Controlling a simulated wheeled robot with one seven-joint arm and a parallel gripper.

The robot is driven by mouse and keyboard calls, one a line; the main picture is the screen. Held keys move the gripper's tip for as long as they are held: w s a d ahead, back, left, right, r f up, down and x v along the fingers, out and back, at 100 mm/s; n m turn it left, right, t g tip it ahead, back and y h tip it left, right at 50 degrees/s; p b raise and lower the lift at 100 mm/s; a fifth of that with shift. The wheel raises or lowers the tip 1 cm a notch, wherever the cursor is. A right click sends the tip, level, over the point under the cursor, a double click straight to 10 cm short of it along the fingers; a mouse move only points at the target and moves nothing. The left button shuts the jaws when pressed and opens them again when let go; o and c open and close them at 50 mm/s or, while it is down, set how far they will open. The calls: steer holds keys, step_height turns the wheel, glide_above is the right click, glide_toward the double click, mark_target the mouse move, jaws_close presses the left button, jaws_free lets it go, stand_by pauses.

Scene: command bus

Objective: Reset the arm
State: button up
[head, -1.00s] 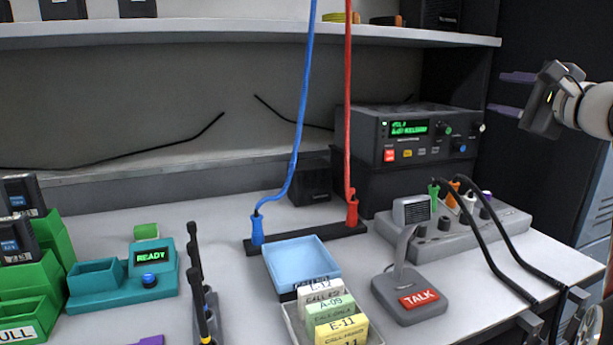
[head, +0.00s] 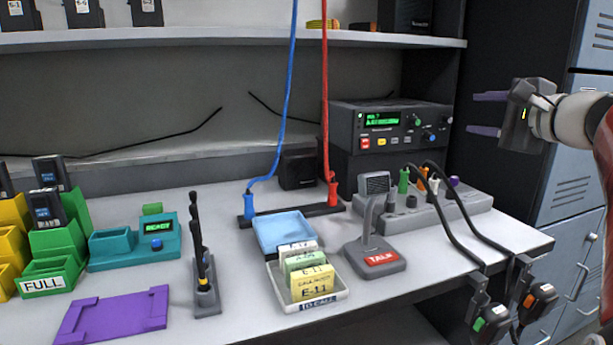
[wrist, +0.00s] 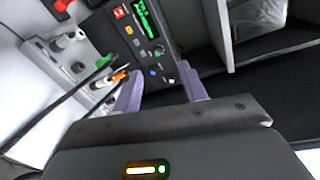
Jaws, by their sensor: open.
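My gripper (head: 488,114) is at the upper right of the head view, raised above the right end of the desk and pointing left. Its two purple fingers are apart, with nothing between them. In the wrist view the fingers (wrist: 163,92) also show spread and empty, with the radio's front panel and the connector strip beyond them. My arm comes in from the right edge of the head view.
The radio (head: 390,128) and the connector strip (head: 430,212) with plugged cables stand left of my gripper. A talk microphone (head: 375,255), card tray (head: 318,303) and purple mat (head: 112,316) lie on the desk. Blue lockers (head: 570,180) stand at right. A shelf (head: 230,36) runs above.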

steer(key=s+a+f+n+g, duration=0.2)
steer(key=s+a+f, duration=0.2)
steer(key=a+f, duration=0.1)
steer(key=s+a+f+n+g+h, duration=0.1)
steer(key=s+a+f+n+g, duration=0.1)
steer(key=f, duration=0.5)
steer(key=s+a+f+n+g, duration=0.3)
steer(key=s+a+f+n, duration=0.1)
steer(key=s+a+f, duration=0.3)
steer(key=shift+a+h, duration=0.3)
steer(key=shift+a, duration=0.5)
steer(key=s+f+n+g+h+b, duration=0.1)
steer(key=s+f+n+h+b, duration=0.1)
steer(key=s+f+n, duration=0.2)
steer(key=s+f+n+g+h+b, duration=0.2)
steer(key=s+f, duration=0.8)
steer(key=f, duration=0.6)
steer(key=shift+a+f+n+b, duration=0.3)
steer(key=shift+n+b, duration=0.35)
steer(key=shift+n, duration=0.55)
